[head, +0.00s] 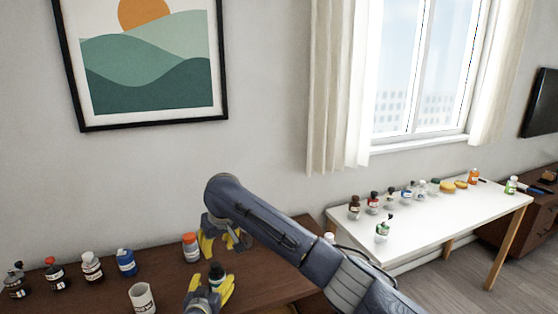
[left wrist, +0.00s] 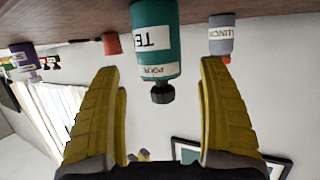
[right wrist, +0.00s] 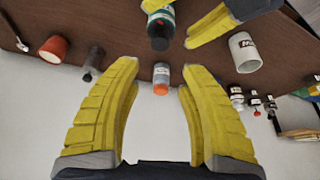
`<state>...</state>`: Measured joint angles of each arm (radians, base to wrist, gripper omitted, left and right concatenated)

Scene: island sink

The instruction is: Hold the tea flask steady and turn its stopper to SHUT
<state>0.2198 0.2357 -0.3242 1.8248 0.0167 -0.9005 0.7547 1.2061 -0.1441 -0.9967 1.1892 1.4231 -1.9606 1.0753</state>
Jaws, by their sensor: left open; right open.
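The tea flask stands on the brown counter; in the left wrist view it is teal (left wrist: 157,32) with a white label partly reading "TE". A tag reading "POUR" sits at the end by its black stopper (left wrist: 162,93). The flask's dark top also shows in the head view (head: 217,272) and right wrist view (right wrist: 160,28). My left gripper (head: 211,286) is open, its yellow fingers on either side of the flask with gaps showing. My right gripper (head: 226,244) is open and empty behind the flask, its fingers pointing toward the counter. My right arm covers part of the counter.
A grey orange-capped bottle (head: 190,247) labelled "LUNCH" stands close to my right gripper. A white mug (head: 142,298) stands left of my left gripper. Several bottles (head: 92,266) line the counter's left. A red cup (right wrist: 54,48) and dark item (right wrist: 93,62) are nearby.

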